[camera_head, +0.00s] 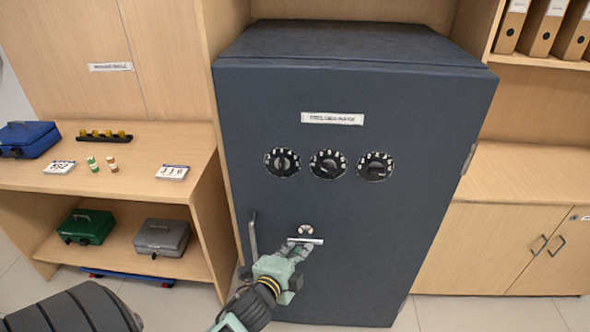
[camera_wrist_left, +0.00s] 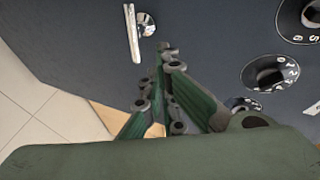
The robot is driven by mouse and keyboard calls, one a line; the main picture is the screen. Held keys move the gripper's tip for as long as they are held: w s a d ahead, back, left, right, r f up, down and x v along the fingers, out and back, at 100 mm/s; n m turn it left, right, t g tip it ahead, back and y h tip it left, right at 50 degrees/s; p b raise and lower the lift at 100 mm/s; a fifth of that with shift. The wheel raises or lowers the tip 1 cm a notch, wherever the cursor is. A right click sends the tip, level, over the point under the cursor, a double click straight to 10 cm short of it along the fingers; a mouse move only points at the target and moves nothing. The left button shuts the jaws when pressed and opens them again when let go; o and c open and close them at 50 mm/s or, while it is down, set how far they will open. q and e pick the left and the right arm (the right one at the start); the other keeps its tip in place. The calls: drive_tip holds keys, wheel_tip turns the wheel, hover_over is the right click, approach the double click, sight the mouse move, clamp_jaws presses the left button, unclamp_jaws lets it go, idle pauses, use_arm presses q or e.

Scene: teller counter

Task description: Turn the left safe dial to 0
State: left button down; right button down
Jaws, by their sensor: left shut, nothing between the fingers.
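The left safe dial (camera_head: 282,163) is a round black dial with white marks on the dark safe door, leftmost of three in a row. Its knob looks roughly upright, but its digits are too small to read in the head view. In the left wrist view the left dial (camera_wrist_left: 308,18) is cut off at the upper right corner. My left gripper (camera_head: 309,243) is below the dials, in front of the door by the horizontal handle. Its fingers (camera_wrist_left: 168,50) are shut with nothing between them, apart from the dials. My right gripper is not in view.
The middle dial (camera_head: 328,164) and right dial (camera_head: 376,167) sit beside it. A horizontal handle (camera_head: 318,241) and a vertical grip (camera_head: 253,236) stick out from the safe door (camera_head: 420,200). A wooden shelf unit (camera_head: 135,165) with cash boxes stands left. The door face between handle and dials is clear.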

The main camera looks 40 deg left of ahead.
sight(282, 164)
use_arm(q)
wheel_tip(282, 164, up, 18)
drive_tip(key=m+t+y, duration=0.1)
drive_tip(key=m+t, duration=0.2)
drive_tip(key=w+a+p, duration=0.3)
drive_tip(key=w+a, duration=0.3)
drive_tip(key=w, duration=0.1)
drive_tip(key=shift+w+p, duration=0.4)
drive_tip(key=shift+a, duration=0.1)
drive_tip(key=shift+n, duration=0.3)
